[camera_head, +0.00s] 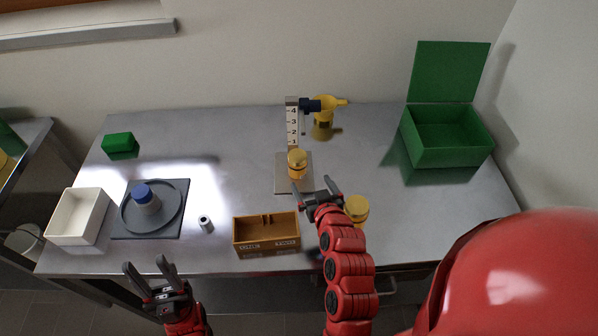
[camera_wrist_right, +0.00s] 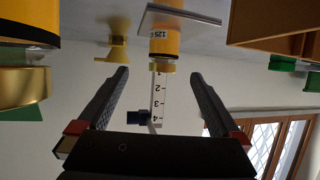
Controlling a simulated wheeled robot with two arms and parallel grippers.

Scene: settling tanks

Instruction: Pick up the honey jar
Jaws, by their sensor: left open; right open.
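Two yellow jar-like things stand on the table, and I cannot tell for certain which is the honey jar. One, amber with a yellow top (camera_head: 297,160), stands on a grey plate by the numbered post; in the right wrist view (camera_wrist_right: 169,40) it appears upside down with a "125" label. The other, with a gold lid (camera_head: 357,206), stands right of my right gripper, and its gold band shows at the left of the wrist view (camera_wrist_right: 24,86). My right gripper (camera_head: 317,188) is open and empty, just in front of the plate. My left gripper (camera_head: 145,264) is open and empty at the front edge.
A brown box (camera_head: 266,245) stands front centre, left of my right arm. A numbered post (camera_head: 292,122) and yellow funnel-like thing (camera_head: 325,108) stand behind.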

